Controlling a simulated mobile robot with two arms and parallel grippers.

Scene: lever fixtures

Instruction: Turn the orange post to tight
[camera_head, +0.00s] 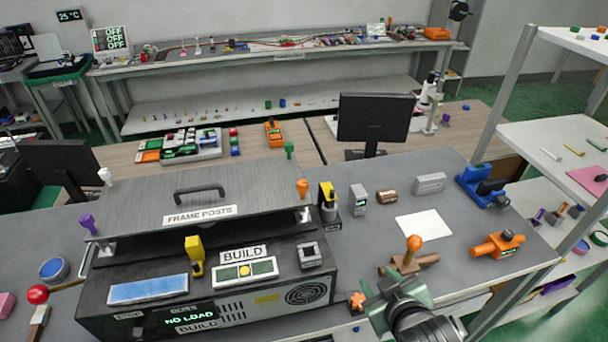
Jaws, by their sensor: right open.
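The orange post (302,188) stands upright at the right end of the grey hinged plate labelled FRAME POSTS (150,205). A green post (289,149), a white post (105,176) and a purple post (87,223) stand at the plate's other corners. My right gripper (396,284) is at the bottom, right of the black machine, open and well apart from the orange post. Its fingertips are hard to make out. My left gripper is not in view.
The black machine (215,312) shows NO LOAD. A yellow-black tool (328,201) stands close right of the orange post. An orange-topped wooden piece (414,243) is just beyond my right gripper.

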